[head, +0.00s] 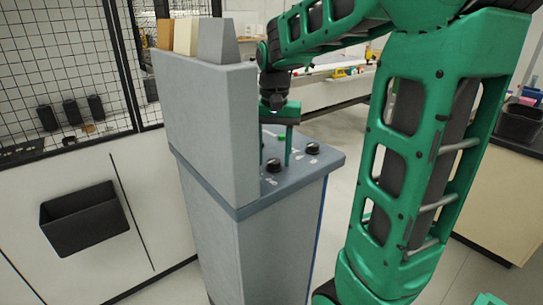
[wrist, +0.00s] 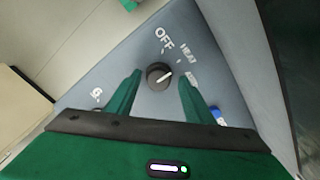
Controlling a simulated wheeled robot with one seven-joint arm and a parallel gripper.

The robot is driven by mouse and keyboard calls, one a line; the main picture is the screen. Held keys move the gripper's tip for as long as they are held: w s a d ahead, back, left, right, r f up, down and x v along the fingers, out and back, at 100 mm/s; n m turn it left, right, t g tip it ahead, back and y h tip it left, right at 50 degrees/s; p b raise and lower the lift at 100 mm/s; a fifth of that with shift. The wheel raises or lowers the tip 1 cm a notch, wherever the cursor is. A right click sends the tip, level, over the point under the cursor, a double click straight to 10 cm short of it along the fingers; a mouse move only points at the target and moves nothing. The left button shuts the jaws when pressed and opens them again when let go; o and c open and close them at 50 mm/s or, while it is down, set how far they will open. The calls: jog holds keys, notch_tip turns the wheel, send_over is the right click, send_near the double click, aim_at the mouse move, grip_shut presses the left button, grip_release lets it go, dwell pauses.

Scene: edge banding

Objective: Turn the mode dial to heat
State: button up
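The mode dial (wrist: 158,75) is a round black knob with a white pointer line on a grey panel. In the wrist view, the labels OFF (wrist: 164,38) and HEAT (wrist: 188,54) stand around it, with another label partly hidden by the right finger. The white line points to the right and slightly up, not at OFF. My gripper (wrist: 160,77) is open, with one finger on each side of the dial and a gap on both sides.
The grey machine (head: 205,130) has a tall plate beside its panel and blocks on top. The panel carries black knobs, one at its right (head: 312,148), and a green button (head: 282,137). A wire fence (head: 62,60) and a black bin (head: 84,218) stand at left.

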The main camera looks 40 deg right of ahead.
aim_at(273, 160)
jog(key=shift+r, duration=0.1)
notch_tip(273, 160, up, 11)
jog(key=shift+f, duration=0.2)
dwell(0.4)
dwell(0.4)
jog(key=s+f+n, duration=0.2)
jog(key=s+f, duration=1.6)
jog(key=s, duration=0.4)
jog(key=shift+a+r, duration=0.1)
jog(key=shift+w+f, duration=0.25)
jog(key=shift+w, duration=0.4)
